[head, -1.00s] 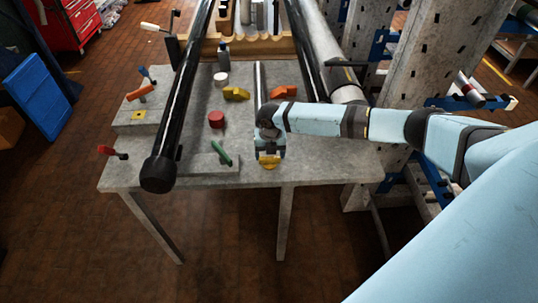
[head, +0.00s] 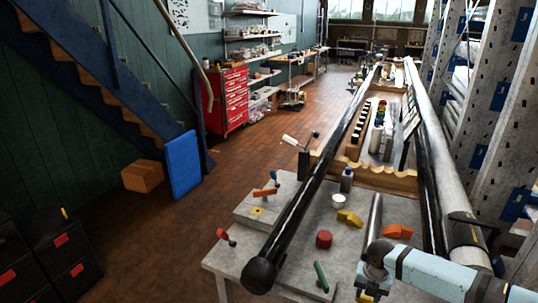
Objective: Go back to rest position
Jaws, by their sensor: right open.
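My right gripper (head: 370,287) is at the bottom edge of the head view, at the front part of the grey work table (head: 235,262). Its light blue arm comes in from the lower right corner. The gripper points down and is open. A small yellow piece (head: 365,297) shows at its fingertips, partly cut off by the picture's edge; I cannot tell whether they touch. My left gripper is not in view.
A long black mast (head: 318,178) crosses above the table. A red cylinder (head: 324,239), a green piece (head: 321,276), a yellow piece (head: 349,218) and an orange piece (head: 398,231) stand near the gripper. Open brick floor (head: 180,230) lies left.

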